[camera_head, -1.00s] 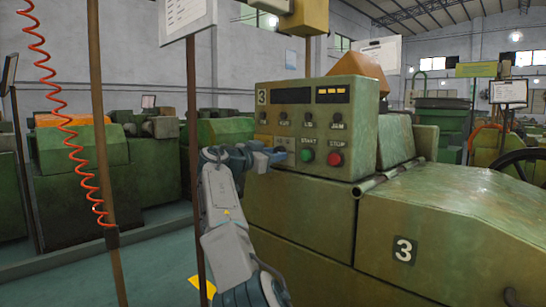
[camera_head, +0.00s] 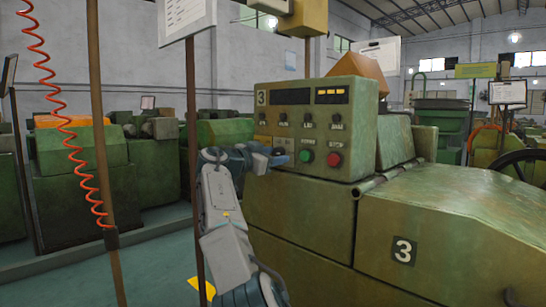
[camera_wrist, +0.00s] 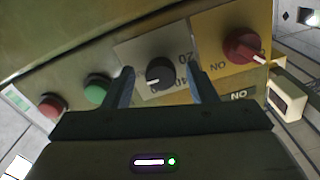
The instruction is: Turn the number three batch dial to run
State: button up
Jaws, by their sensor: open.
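The green control panel (camera_head: 318,122) marked 3 faces my gripper (camera_head: 272,159) from the right. In the wrist view, a black round dial (camera_wrist: 160,74) with a white pointer line sits between the two fingertips of my gripper (camera_wrist: 161,85). The pointer aims left in that view. The dial's pale plate carries inverted numbers, of which 20 and 40 show. The fingers are open on either side of the dial, and I see no clear contact. I cannot read a run mark.
A red knob (camera_wrist: 243,48) on a yellow plate marked ON is beside the dial. A green button (camera_wrist: 97,89) and a red button (camera_wrist: 52,105) are on its other side. A thin post (camera_head: 191,120) stands just left of my arm.

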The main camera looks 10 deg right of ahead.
jog(key=b+v, duration=0.2)
jog(key=v, duration=1.1)
jog(key=shift+s+a, duration=0.25)
jog(key=shift+a, duration=0.05)
jog(key=s+d+n+g+y+p, duration=0.2)
jog(key=d+g+y+p, duration=0.2)
jog(key=d+p, duration=0.75)
jog(key=s+d+f+n+g+y+p, duration=0.1)
jog(key=s+d+f+n+y+p, duration=0.15)
jog(key=s+d, duration=0.45)
jog(key=s+a+n+g+y+p, duration=0.1)
jog(key=s+a+n+y+p, duration=0.2)
jog(key=s+p, duration=0.6)
jog(key=s+a+f+n+g+y+p, duration=0.1)
jog(key=s+a+n+y+p, duration=0.3)
jog(key=s+p, duration=0.6)
jog(key=s+n+y, duration=0.1)
jog(key=s+n, duration=0.1)
jog(key=s, duration=0.9)
jog(key=shift+s+g, duration=0.25)
jog(key=shift+g, duration=0.15)
